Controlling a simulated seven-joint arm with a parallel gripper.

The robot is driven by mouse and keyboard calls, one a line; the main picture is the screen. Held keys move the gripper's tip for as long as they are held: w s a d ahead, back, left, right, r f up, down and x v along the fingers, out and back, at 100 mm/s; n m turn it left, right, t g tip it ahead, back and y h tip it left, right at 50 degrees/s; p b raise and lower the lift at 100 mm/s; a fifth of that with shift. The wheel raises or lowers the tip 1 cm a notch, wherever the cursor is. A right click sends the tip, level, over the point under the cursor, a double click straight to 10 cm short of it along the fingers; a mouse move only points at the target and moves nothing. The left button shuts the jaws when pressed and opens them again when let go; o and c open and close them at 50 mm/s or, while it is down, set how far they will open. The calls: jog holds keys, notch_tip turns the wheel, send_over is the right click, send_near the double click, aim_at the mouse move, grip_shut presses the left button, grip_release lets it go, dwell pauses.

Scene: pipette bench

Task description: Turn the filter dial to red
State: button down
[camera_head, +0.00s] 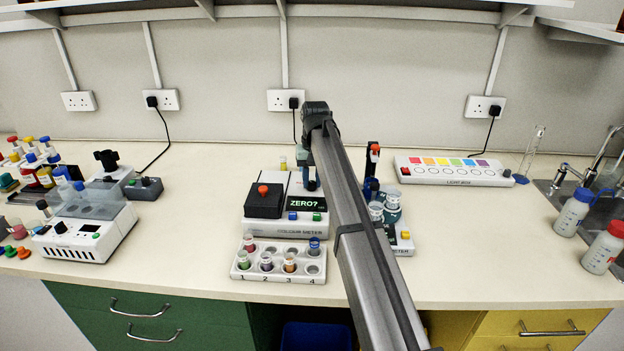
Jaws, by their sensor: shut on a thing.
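The colour meter (292,229) stands in the middle of the bench, with a black lid bearing a red knob on its left and a dark screen (307,203) reading "ZERO?" in green. My gripper (310,182) points down at the back right of the meter, just behind the screen, and is shut. The filter dial is hidden at my fingers, so its colour setting cannot be read. The grip appears to be on the dial. My arm crosses the picture from the lower right and covers the meter's right edge.
A rack (280,266) with several capped vials stands in front of the meter. A device holding cups and bottles (390,207) is close to the right of my arm. A light box (453,172) lies at the back right. A white machine (88,232) stands left, with clear bench between.

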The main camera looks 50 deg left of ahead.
aim_at(314, 182)
dwell(0.4)
jog(key=c, duration=0.9)
grip_release()
jog(key=shift+o, duration=0.2)
notch_tip(314, 182, up, 14)
jog(key=shift+w, duration=0.25)
jog(key=shift+d+f, duration=0.1)
